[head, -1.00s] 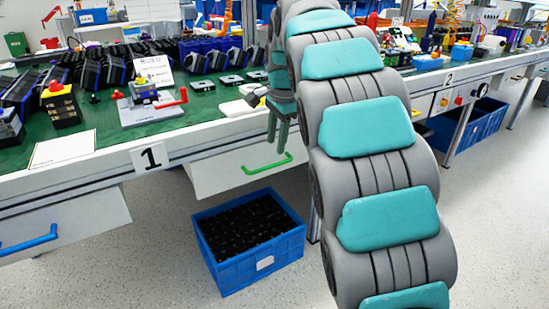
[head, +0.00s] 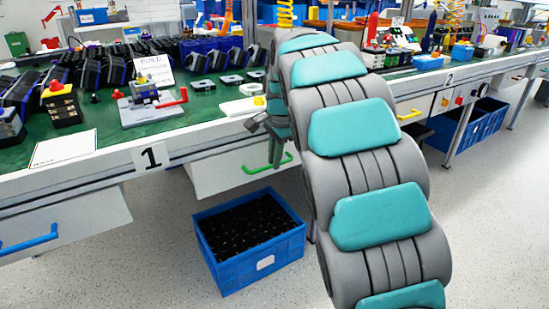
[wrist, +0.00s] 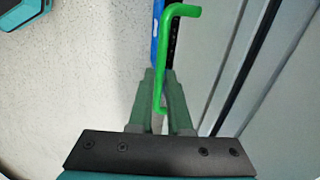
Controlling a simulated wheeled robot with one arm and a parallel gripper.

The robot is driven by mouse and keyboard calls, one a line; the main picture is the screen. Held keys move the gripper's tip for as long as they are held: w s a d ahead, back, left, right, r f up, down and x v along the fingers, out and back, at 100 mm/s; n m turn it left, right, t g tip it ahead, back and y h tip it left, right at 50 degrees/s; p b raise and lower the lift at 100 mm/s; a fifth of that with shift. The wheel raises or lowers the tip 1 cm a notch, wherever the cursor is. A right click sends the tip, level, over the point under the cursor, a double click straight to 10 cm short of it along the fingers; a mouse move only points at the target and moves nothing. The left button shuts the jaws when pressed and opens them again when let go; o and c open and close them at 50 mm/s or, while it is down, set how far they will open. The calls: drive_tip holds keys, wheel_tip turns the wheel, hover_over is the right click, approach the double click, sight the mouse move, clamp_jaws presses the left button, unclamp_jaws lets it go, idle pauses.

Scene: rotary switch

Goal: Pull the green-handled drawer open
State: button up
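The green handle (head: 266,164) is on the white front of a drawer (head: 230,172) under the bench, at the centre left of the head view. The drawer front looks flush beneath the bench edge. My gripper (head: 276,163) points down at the handle. In the wrist view, the green handle (wrist: 168,55) runs between the two fingers of my gripper (wrist: 161,82). The fingers are close together with the bar between them, so it looks shut on the handle. Contact on the inner finger faces is partly hidden.
A blue crate (head: 250,275) of dark parts stands on the floor just below the drawer. A drawer with a blue handle (head: 28,243) is at the left. The bench top (head: 110,142) holds a red-levered fixture (head: 150,104) and several devices. Open floor lies in front.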

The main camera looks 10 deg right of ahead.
clamp_jaws()
idle(0.9)
drive_tip(key=shift+s, duration=0.15)
drive_tip(key=s+d, duration=0.4)
drive_tip(key=s, duration=0.9)
drive_tip(key=s+d, duration=0.5)
drive_tip(key=s, duration=0.9)
drive_tip(key=shift+b, duration=0.35)
drive_tip(key=o, duration=0.5)
unclamp_jaws()
drive_tip(key=r, duration=0.2)
drive_tip(key=s+r, duration=0.1)
drive_tip(key=r, duration=0.4)
drive_tip(key=shift+s+d+r, duration=0.15)
drive_tip(key=shift+r, duration=0.2)
